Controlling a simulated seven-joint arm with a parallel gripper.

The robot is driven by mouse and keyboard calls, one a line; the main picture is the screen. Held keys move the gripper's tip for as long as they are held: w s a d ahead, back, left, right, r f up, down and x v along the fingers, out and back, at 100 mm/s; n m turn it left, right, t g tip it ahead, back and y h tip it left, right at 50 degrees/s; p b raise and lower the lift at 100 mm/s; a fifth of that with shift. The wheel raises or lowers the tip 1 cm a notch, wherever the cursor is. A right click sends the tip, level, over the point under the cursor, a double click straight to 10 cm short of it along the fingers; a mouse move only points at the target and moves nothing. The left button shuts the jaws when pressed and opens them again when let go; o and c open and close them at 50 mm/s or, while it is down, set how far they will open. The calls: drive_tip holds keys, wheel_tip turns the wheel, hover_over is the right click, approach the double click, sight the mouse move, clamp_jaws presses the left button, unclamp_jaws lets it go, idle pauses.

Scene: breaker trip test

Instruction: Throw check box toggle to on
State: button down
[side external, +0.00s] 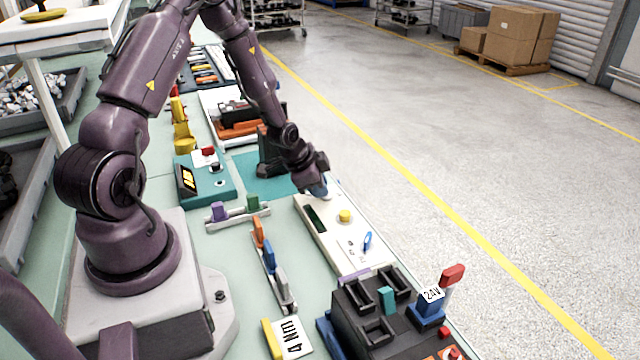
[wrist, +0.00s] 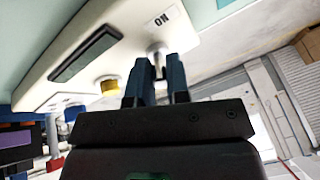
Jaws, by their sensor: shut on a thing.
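The check box is a long white box (side external: 329,236) on the bench, with a dark slot, a yellow button (side external: 345,215) and a blue lever (side external: 367,241). In the wrist view the box (wrist: 60,90) shows its slot (wrist: 85,55), the yellow button (wrist: 109,86) and an "ON" label (wrist: 160,21). My gripper (side external: 319,188) is at the far end of the box. In the wrist view its fingers (wrist: 158,72) are shut on the short metal toggle (wrist: 156,47), close to the "ON" label. The toggle's lower part is hidden between the fingers, and its lean is unclear.
A teal box with a display (side external: 188,179) stands left of the white box. Black blocks and a blue "24V" piece (side external: 431,296) stand near the front. Coloured pieces sit in a rack (side external: 270,265). The floor beyond the bench's right edge is clear.

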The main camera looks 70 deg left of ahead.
drive_tip(key=shift+d, duration=0.1)
idle(0.3)
drive_tip(key=c, duration=1.1)
unclamp_jaws()
drive_tip(key=v, duration=0.7)
drive_tip(key=shift+s+r, duration=0.15)
drive_tip(key=shift+r, duration=0.05)
